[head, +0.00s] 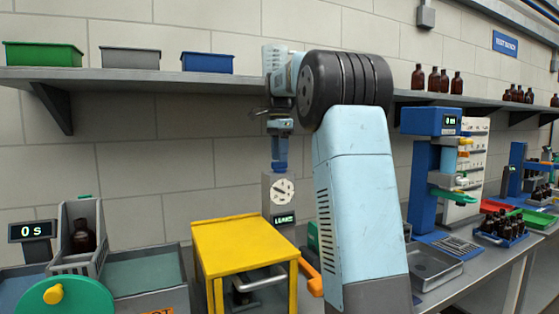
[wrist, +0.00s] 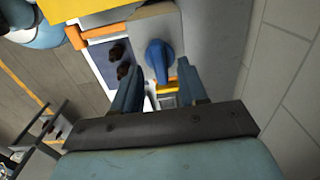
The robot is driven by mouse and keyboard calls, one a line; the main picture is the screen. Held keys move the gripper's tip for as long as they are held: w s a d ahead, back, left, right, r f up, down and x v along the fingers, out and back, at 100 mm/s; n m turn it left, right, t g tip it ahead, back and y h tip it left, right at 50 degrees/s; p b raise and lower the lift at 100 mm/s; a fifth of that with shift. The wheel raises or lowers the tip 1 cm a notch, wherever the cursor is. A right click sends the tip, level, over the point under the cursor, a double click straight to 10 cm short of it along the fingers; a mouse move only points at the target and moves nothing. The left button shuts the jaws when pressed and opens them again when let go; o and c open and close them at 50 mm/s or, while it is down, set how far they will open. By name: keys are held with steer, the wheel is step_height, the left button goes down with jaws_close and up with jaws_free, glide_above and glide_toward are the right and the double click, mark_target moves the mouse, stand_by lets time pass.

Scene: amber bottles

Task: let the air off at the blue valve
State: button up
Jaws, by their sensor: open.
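The blue valve (wrist: 158,58) shows in the wrist view as a rounded blue handle on a pale housing. My gripper (wrist: 160,70) is open, with one blue finger on each side of the valve's near end. I cannot tell whether the fingers touch it. In the head view my gripper (head: 280,166) points down just above a grey box with a round dial (head: 283,190) and a small lit display (head: 284,219). The valve cannot be told apart from my blue fingers there.
A yellow stand (head: 245,240) is close in front of the dial box. A shelf (head: 150,77) with bins runs above. A blue press (head: 425,170) stands to the right. A green wheel (head: 65,298) and a bottle holder (head: 80,235) are at left.

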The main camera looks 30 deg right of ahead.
mark_target(279, 167)
steer(key=shift+f, duration=1.1)
steer(key=shift+c, duration=0.2)
jaws_close()
